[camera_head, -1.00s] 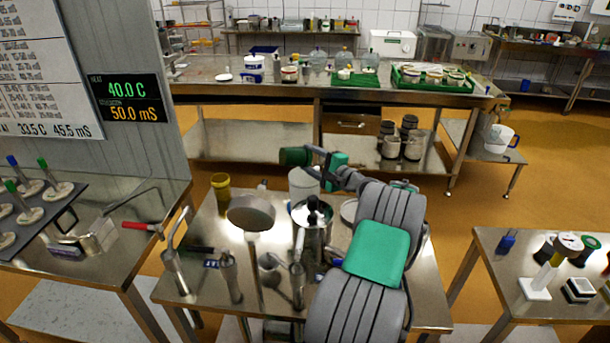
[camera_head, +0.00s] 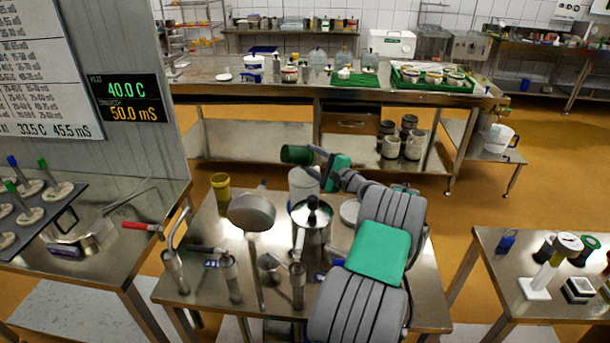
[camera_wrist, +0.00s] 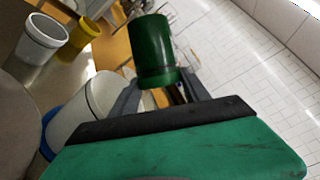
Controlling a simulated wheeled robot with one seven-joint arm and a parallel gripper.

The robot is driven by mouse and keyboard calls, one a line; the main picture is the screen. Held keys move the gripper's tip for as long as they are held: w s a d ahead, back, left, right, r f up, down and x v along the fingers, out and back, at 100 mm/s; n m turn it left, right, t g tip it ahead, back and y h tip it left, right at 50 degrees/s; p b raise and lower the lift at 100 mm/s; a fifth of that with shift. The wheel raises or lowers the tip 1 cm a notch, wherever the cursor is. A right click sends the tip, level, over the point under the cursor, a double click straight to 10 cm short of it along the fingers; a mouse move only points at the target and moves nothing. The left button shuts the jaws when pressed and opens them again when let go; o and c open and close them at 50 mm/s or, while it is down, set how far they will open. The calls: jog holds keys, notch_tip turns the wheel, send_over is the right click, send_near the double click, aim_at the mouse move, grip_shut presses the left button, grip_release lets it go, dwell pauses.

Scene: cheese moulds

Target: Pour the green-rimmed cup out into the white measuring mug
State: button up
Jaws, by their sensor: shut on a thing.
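My gripper (camera_head: 318,156) is shut on a green cup (camera_head: 297,154), held in the air above the near steel table. The cup lies roughly on its side, pointing left in the head view. In the wrist view the green cup (camera_wrist: 152,50) sits between my fingers (camera_wrist: 155,98). Its contents are not visible. A white mug-like vessel (camera_head: 303,184) stands on the table below and close to the cup, partly behind a lidded steel pot. A large pale vessel (camera_wrist: 72,112) shows at the left in the wrist view, apart from the cup.
The lidded steel pot (camera_head: 312,222) with a black knob stands in front of the white vessel. A round steel pan (camera_head: 251,212) and a yellow cup (camera_head: 220,187) are to the left. Several steel tools crowd the table's front (camera_head: 200,292).

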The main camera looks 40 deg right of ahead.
jog(key=shift+s+d+f+m+t, duration=0.1)
jog(key=shift+d+m+t, duration=0.1)
jog(key=shift+m, duration=0.45)
jog(key=shift+s+d+f+m+t, duration=0.1)
jog(key=shift+f+m+t, duration=0.1)
jog(key=shift+m, duration=0.5)
jog(key=shift+d+f+m+t, duration=0.1)
jog(key=shift+d+m+t, duration=0.1)
jog(key=shift+m, duration=0.45)
dwell(0.6)
dwell(0.7)
